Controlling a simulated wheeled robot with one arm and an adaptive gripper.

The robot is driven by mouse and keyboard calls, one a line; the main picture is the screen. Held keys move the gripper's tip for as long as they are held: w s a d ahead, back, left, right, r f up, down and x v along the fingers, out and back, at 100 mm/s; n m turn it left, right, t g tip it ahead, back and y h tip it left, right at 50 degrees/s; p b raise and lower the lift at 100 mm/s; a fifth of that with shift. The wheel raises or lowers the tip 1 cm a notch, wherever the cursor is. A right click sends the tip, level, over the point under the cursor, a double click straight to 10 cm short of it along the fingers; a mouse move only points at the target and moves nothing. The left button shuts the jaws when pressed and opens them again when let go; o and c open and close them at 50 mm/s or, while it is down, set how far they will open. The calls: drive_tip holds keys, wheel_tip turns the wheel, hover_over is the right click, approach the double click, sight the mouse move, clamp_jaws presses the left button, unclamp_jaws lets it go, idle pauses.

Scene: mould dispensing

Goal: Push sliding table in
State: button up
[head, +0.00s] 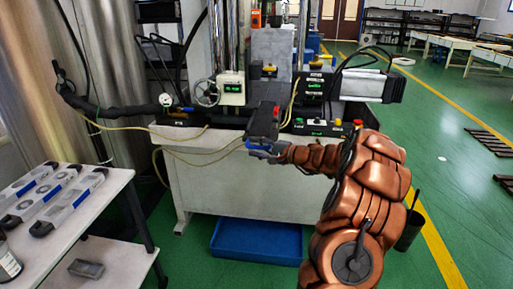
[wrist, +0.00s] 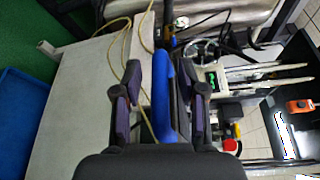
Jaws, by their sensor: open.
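The sliding table (head: 264,122) is a dark block that sticks out from the front of the machine, with a blue handle (head: 258,143) at its near end. My gripper (head: 268,152) is at this handle, at the end of my copper-coloured arm. In the wrist view the open gripper (wrist: 163,95) has its two dark fingers apart, with the blue handle (wrist: 162,88) lying between them. The handle is nearer the right finger, and a gap shows at the left finger. I cannot tell whether either finger touches it. My gripper hides part of the handle in the head view.
The pale machine bench (head: 240,185) stands behind and below my gripper, with a yellow cable (head: 185,140) across its front. A blue tray (head: 256,241) lies on the floor below. A white side table (head: 85,215) with several grey parts stands at left. Green floor is open at right.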

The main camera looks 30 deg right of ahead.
clamp_jaws()
idle(0.6)
